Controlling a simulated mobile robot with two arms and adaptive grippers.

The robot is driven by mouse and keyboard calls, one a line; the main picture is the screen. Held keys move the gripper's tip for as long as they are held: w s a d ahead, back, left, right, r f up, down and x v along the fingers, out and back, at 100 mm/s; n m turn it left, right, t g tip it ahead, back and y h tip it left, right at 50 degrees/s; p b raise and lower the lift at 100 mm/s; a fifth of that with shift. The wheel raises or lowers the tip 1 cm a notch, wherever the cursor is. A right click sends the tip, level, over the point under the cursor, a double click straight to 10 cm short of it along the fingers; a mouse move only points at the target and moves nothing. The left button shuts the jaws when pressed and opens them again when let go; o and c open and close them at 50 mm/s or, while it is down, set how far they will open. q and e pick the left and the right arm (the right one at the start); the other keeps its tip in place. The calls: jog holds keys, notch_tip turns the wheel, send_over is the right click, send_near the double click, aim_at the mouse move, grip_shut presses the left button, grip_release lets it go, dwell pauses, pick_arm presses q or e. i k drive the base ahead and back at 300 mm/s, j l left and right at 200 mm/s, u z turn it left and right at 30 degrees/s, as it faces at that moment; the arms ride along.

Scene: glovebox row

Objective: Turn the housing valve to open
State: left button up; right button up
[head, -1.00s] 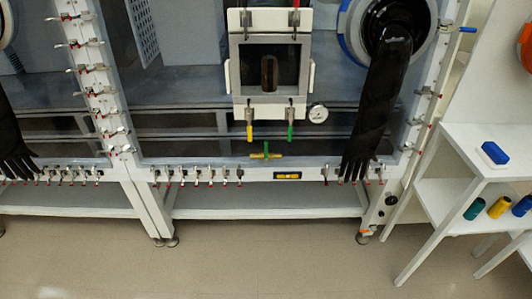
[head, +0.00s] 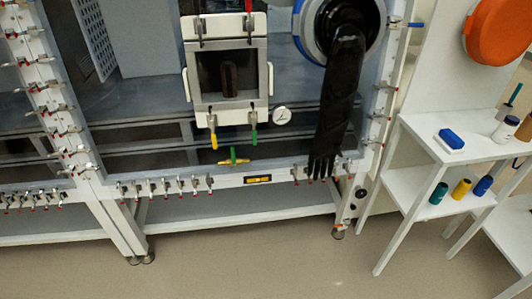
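The glovebox front fills the upper left and middle of the head view. Small lever fittings with a yellow handle (head: 214,139) and a green handle (head: 253,140) hang below the white-framed hatch (head: 188,95). A green and yellow fitting (head: 233,161) sits lower, at the window's bottom edge. I cannot tell which of these is the housing valve. Neither of my grippers is in view.
A black glove (head: 338,100) hangs from a round port at the right. A round gauge (head: 281,116) sits beside the hatch. A white shelf unit (head: 415,125) with a blue block and several small bottles stands at right, below an orange disc (head: 497,30). The floor in front is clear.

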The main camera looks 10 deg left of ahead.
aim_at(234, 167)
jog(key=j+z, duration=0.25)
jog(key=z, duration=0.2)
jog(key=j+z, duration=0.25)
jog(key=z, duration=0.2)
jog(key=j+z, duration=0.3)
jog(key=z, duration=0.15)
jog(key=k+j+z, duration=0.1)
jog(key=z, duration=0.35)
jog(key=k+j+z, duration=0.15)
jog(key=j+z, duration=0.15)
jog(key=z, duration=0.15)
